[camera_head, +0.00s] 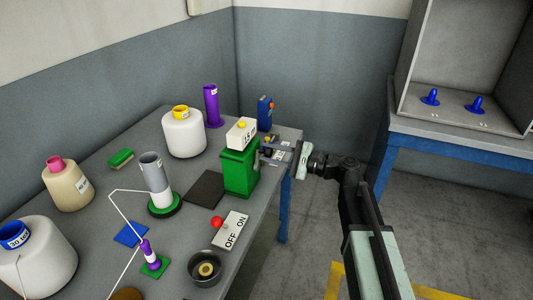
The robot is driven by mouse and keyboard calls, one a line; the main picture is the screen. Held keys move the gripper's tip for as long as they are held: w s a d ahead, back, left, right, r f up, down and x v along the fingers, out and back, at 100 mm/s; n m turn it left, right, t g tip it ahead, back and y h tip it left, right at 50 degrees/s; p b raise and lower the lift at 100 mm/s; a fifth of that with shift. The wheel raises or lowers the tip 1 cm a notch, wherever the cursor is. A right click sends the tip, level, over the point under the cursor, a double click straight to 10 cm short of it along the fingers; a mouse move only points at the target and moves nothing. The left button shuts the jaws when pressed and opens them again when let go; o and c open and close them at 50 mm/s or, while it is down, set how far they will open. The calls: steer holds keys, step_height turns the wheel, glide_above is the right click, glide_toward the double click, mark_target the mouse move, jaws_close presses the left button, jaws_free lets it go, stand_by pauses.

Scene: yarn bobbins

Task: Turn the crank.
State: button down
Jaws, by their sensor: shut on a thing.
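A green box (240,173) with a white labelled block (241,133) and a yellow knob on top stands near the table's right edge. The crank (265,152) is on the box's right side and shows only in small part. My gripper (274,152) reaches in from the right at the level of the box's upper half, with its fingers at the crank. It is shut on the crank. The crank's handle is mostly hidden by the fingers, and its exact angle cannot be told.
The grey table (110,195) holds wound bobbins (183,135), a grey tube (154,178) on a green base, a purple tube (211,105), a blue device (265,113), an ON/OFF switch plate (231,231) and a dark cup (205,269). Floor right of the table is open.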

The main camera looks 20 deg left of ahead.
steer(key=c, duration=1.1)
jaws_free()
steer(key=shift+s, duration=0.1)
steer(key=d, duration=0.7)
steer(key=shift+d, duration=0.35)
steer(key=shift+f, duration=0.1)
